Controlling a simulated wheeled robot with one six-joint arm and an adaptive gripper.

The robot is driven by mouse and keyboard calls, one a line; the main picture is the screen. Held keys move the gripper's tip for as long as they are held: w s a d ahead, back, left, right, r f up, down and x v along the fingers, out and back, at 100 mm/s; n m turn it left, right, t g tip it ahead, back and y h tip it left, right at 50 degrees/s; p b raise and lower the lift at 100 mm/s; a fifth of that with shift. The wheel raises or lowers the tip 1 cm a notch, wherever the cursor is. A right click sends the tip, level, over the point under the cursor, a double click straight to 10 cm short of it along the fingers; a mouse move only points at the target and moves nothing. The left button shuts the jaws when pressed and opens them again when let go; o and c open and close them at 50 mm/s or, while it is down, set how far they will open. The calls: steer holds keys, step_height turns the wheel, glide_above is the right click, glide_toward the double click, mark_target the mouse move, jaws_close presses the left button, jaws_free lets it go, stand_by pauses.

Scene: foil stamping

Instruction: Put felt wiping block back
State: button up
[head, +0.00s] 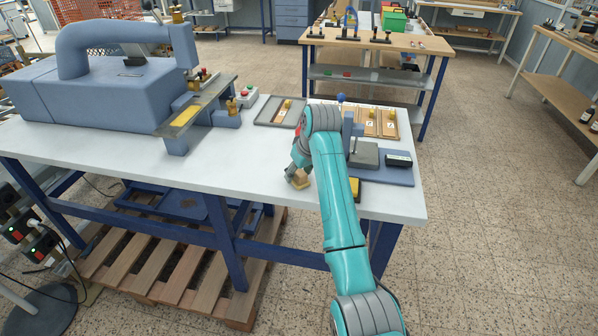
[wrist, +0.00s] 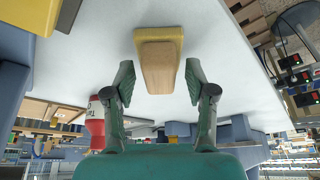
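The felt wiping block (head: 301,182), a wooden handle on a yellow felt base, sits on the white worktable near its front edge. In the wrist view the block (wrist: 159,65) is straight ahead, with its wooden part reaching between my fingertips. My gripper (wrist: 160,88) is open, and a gap shows between each finger and the wood. In the head view my gripper (head: 296,172) is right at the block, partly covering it. A blue tray (head: 397,178) lies to the right, partly hidden behind my arm; it carries a grey block, a black item and a yellow-and-black item.
A blue stamping press (head: 118,75) stands on the left of the white worktable (head: 235,160). A grey tray (head: 268,112) and wooden boards (head: 380,122) lie toward the back. A red bottle (wrist: 95,122) shows beside my left finger in the wrist view. Tabletop left of the block is clear.

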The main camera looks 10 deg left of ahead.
steer(key=v, duration=1.2)
steer(key=shift+r, duration=0.2)
